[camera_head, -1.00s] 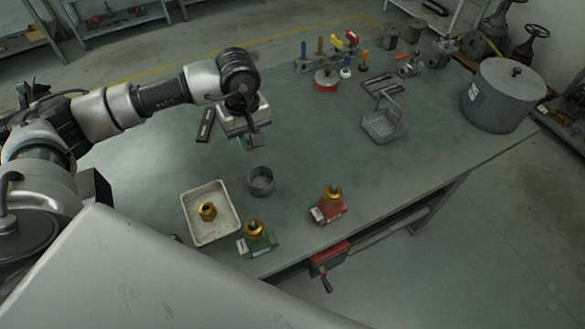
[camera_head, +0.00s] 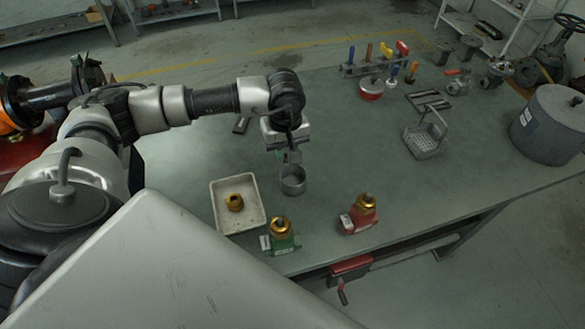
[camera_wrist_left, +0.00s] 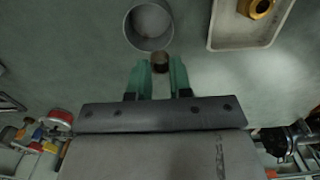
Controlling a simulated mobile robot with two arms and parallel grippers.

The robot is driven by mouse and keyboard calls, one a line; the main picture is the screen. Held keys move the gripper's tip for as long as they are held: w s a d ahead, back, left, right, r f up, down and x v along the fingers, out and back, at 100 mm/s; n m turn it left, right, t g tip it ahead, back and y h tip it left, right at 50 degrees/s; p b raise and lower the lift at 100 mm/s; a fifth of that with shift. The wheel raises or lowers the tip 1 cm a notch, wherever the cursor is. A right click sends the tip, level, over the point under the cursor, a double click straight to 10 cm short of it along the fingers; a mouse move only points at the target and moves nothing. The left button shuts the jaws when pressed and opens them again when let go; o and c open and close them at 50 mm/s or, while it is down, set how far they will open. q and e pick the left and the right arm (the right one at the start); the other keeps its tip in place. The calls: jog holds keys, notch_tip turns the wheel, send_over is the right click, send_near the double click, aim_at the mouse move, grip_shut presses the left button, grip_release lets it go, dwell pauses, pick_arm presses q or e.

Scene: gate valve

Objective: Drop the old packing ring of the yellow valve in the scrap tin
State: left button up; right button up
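My left gripper (camera_head: 289,156) has green fingers and points down just behind the scrap tin. In the left wrist view the fingertips (camera_wrist_left: 161,67) close on a small dark brown ring (camera_wrist_left: 160,61), which looks like the old packing ring. The scrap tin (camera_head: 292,184) is a round, open grey can on the bench; it also shows in the left wrist view (camera_wrist_left: 131,37), just beyond the fingertips. The ring appears beside its rim, not over its opening. I cannot make out a yellow valve. My right gripper is not in view.
A white tray (camera_head: 220,216) holding a brass part (camera_head: 235,202) stands left of the tin. A green valve body (camera_head: 284,243) and a red one (camera_head: 361,217), both brass-topped, stand near the front edge.

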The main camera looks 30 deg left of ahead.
pick_arm(q)
jog(key=o, duration=0.5)
jog(key=shift+o, duration=0.2)
jog(key=shift+r, duration=0.1)
notch_tip(320, 180, up, 11)
jog(key=b, duration=0.1)
jog(key=shift+f+b, duration=0.2)
jog(key=shift+b, duration=0.2)
